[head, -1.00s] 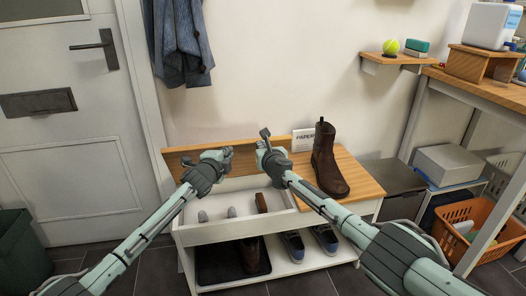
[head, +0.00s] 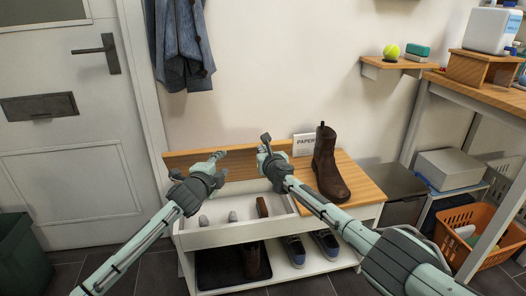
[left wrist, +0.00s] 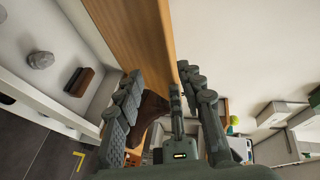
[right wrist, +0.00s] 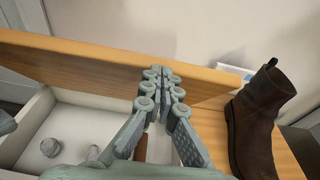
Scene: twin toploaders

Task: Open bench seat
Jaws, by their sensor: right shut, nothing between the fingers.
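The bench (head: 185,240) is white with a wooden seat. The left seat section, a lid (head: 180,162), stands raised near the wall, leaving the white compartment (head: 240,234) below uncovered. My left gripper (head: 222,165) is open in front of the lid; in the left wrist view the lid's wooden board (left wrist: 140,35) runs up between and beyond the spread fingers, and I cannot tell whether they touch it. My right gripper (head: 265,143) is shut and empty by the lid's right part; the right wrist view shows its fingertips (right wrist: 160,75) meeting in front of the lid's face (right wrist: 75,65).
Shoes (head: 325,242) sit on the lower shelf. An orange basket (head: 455,215) is at right.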

